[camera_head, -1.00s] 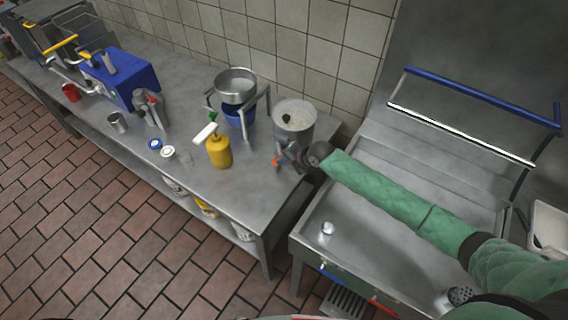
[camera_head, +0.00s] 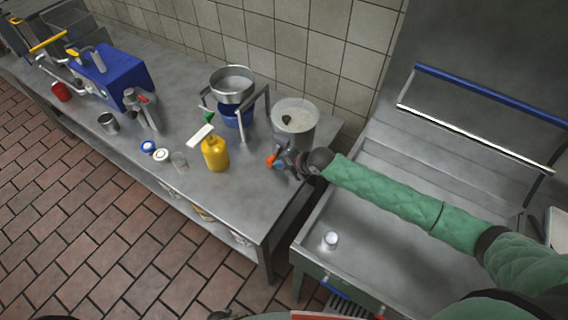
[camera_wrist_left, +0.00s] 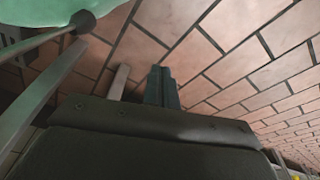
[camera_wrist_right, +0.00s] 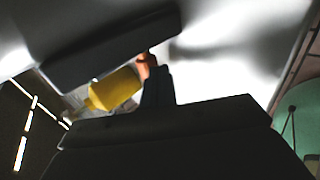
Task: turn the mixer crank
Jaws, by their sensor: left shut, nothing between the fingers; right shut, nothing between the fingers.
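My right gripper (camera_head: 280,162) is at the bench's right end, just in front of the large steel pot (camera_head: 296,133). Its fingers (camera_wrist_right: 157,85) look shut in the right wrist view. A small orange part (camera_head: 270,160) shows at the fingertips and also in the right wrist view (camera_wrist_right: 147,65); I cannot tell if they touch. I cannot clearly pick out the mixer crank; a blue machine (camera_head: 118,78) with a bent pale arm (camera_head: 62,74) stands at the far left. My left gripper (camera_wrist_left: 161,86) is shut and empty over the tiled floor, outside the head view.
A yellow bottle (camera_head: 215,155) stands left of my right gripper, also in the right wrist view (camera_wrist_right: 114,89). A steel bowl on a stand (camera_head: 232,88) is behind it. A steel basin (camera_head: 375,240) with a small white cup (camera_head: 330,240) lies under my right arm.

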